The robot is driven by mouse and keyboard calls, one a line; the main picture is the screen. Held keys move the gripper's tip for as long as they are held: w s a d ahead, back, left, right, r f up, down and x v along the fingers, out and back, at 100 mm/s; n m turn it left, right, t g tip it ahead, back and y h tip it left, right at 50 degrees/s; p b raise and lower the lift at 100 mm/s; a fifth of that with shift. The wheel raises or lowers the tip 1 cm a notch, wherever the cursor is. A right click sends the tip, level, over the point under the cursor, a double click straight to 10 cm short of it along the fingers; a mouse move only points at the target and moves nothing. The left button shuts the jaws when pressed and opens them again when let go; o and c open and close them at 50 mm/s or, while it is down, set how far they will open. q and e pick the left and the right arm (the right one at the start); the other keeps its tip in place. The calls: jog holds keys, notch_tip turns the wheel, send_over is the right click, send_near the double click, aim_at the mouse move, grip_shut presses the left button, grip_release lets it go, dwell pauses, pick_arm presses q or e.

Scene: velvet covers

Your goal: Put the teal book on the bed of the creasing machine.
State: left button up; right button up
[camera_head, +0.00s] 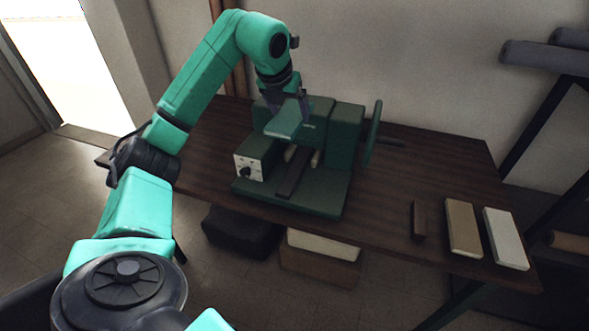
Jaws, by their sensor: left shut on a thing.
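My left gripper (301,104) points down over the back of the creasing machine and is shut on the teal book (285,123). The book is held above the machine, in front of its upper housing; whether it touches anything is hard to tell. The dark green creasing machine (340,135) stands on the table, with a handwheel on its right side and a pale control panel at its left front. Its bed (325,192) lies low at the front, with a dark bar across it. My right gripper is out of view.
The dark wooden table (400,165) has clear room right of the machine. A narrow dark block (419,220), a tan book (463,228) and a white book (506,238) lie at its right end. Boxes (320,262) sit under the table. A rack with rolls (545,58) stands at the right.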

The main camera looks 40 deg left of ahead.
pick_arm(q)
send_over(291, 177)
jog(key=s, duration=0.2)
notch_tip(291, 177, down, 9)
jog(key=f, duration=0.3)
jog(key=f+p, duration=0.1)
jog(key=f, duration=0.5)
jog(key=shift+w+d+f+p, duration=0.15)
jog(key=shift+d+f+p, duration=0.2)
jog(key=shift+f, duration=0.45)
jog(key=o, duration=1.2)
jog(key=shift+o, duration=0.2)
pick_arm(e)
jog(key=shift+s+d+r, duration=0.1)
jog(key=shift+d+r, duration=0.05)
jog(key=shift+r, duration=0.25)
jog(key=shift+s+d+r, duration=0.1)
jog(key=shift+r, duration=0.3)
pick_arm(q)
jog(key=shift+r, duration=0.15)
